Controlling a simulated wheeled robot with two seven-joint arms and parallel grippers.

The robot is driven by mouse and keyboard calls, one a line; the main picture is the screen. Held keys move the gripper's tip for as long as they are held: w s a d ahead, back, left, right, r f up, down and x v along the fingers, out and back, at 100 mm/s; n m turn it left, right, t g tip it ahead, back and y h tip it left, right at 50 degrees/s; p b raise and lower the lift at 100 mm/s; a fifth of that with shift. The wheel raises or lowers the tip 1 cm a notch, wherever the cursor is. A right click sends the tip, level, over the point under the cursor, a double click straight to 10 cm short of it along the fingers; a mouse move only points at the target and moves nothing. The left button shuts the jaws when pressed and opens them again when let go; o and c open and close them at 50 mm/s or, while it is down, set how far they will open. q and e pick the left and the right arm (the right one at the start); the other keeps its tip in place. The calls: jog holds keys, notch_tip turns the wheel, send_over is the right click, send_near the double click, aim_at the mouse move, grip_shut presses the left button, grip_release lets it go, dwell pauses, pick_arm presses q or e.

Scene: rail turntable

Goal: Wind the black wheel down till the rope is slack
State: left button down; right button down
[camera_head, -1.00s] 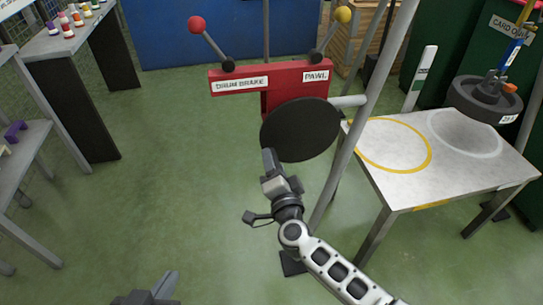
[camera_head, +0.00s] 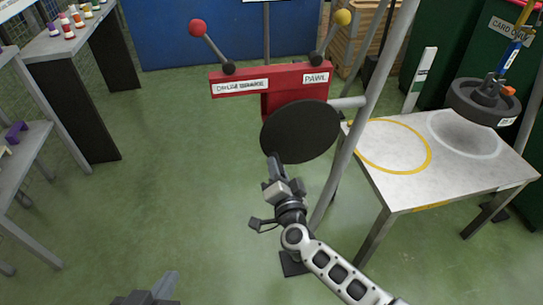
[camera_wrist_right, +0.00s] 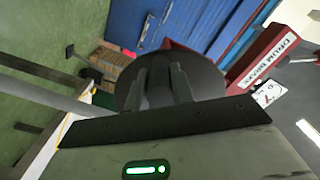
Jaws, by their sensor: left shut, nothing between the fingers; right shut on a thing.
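The black wheel (camera_head: 301,132) is a flat dark disc on the front of a red housing (camera_head: 283,83). My right gripper (camera_head: 274,163) is at the wheel's lower left edge. In the right wrist view my right gripper (camera_wrist_right: 160,84) is shut on a dark part of the wheel (camera_wrist_right: 207,74); the fingers hide the exact grip. A dark round weight (camera_head: 480,103) hangs from a blue and yellow hook (camera_head: 513,52) low over the table's white circle; I cannot tell whether it touches. The rope itself is not clear. My left gripper (camera_head: 158,289) is shut and empty at the bottom edge.
A red-knobbed lever (camera_head: 197,27) stands by the drum brake label and a yellow-knobbed lever (camera_head: 343,17) by the pawl label. A grey post (camera_head: 367,110) stands right of the wheel. The table (camera_head: 405,183) also has a yellow circle. Floor left of the wheel is clear.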

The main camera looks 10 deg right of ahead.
jog(key=shift+d+f+n, duration=0.25)
jog(key=shift+f+n, duration=0.05)
jog(key=shift+f, duration=0.05)
jog(key=shift+s+d+f+n+p, duration=0.1)
jog(key=shift+d+f+n+p, duration=0.2)
jog(key=shift+d+f+n, duration=0.7)
jog(key=shift+a+r, duration=0.25)
jog(key=shift+n, duration=0.3)
jog(key=shift+d+f+n+p, duration=0.35)
jog(key=shift+d+f+n, duration=0.15)
jog(key=shift+d+n, duration=0.5)
jog(key=shift+a, duration=0.15)
jog(key=shift+d+f+n+p, duration=0.2)
jog(key=shift+d+n, duration=0.25)
jog(key=shift+n, duration=0.2)
jog(key=shift+d+f+n+p, duration=0.1)
jog(key=shift+d+n+p, duration=0.1)
jog(key=shift+d+n, duration=0.35)
